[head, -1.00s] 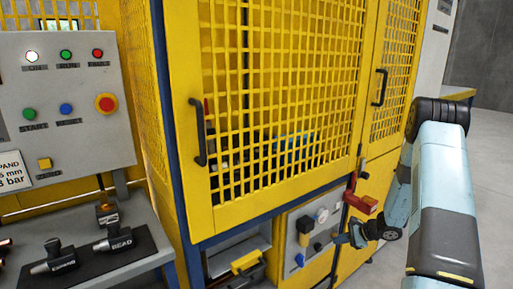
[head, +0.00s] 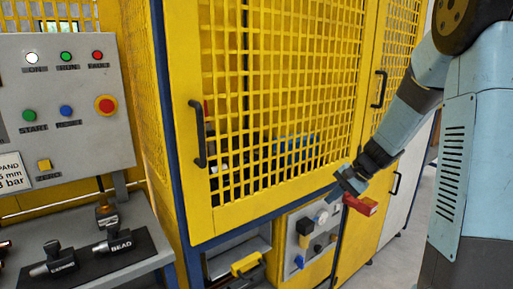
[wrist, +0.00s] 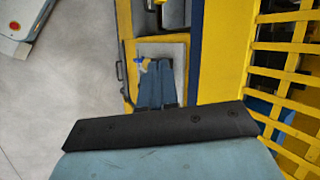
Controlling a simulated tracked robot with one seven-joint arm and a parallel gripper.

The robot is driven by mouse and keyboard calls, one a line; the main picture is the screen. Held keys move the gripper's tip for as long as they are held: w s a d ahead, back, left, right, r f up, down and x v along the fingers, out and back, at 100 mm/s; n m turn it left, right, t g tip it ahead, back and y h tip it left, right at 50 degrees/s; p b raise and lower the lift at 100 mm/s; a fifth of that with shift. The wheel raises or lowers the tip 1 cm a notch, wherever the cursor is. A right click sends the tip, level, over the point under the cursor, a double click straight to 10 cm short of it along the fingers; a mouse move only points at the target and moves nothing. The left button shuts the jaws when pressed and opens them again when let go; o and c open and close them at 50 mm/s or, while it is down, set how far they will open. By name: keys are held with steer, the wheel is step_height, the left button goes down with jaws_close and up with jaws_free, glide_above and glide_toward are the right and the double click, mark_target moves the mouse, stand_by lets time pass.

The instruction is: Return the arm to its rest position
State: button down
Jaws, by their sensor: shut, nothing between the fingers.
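My gripper (head: 346,184) is shut and empty at the end of my arm, which reaches in from the right in the head view. It is in front of the yellow machine enclosure, near the lower right of the mesh door and just above left of a red handle-like part. I cannot tell from this view whether it touches the enclosure. In the wrist view, a dark bar and pale blue housing of my arm fill the lower part.
The yellow mesh door (head: 275,100) has a black handle (head: 198,133). The red part (head: 361,204) juts out near my gripper. A grey panel (head: 310,240) with a gauge and knobs is below. A control box (head: 70,110) stands left, above a bench with tools (head: 114,242). Grey floor shows at right.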

steer(key=s+r+n+t+h, duration=0.1)
steer(key=s+r+n+h, duration=0.1)
steer(key=s+r, duration=0.3)
steer(key=s+r+n+t+h, duration=0.1)
steer(key=s+r, duration=0.4)
steer(key=s, duration=0.7)
steer(key=s+r+n+t+h, duration=0.1)
steer(key=s+r+n+h, duration=0.2)
steer(key=s, duration=0.6)
steer(key=shift+s+a+r+n+h, duration=0.15)
steer(key=shift+r+n+h, duration=0.15)
steer(key=shift+r+n, duration=1)
steer(key=shift+r+m, duration=0.25)
steer(key=shift+m, duration=0.05)
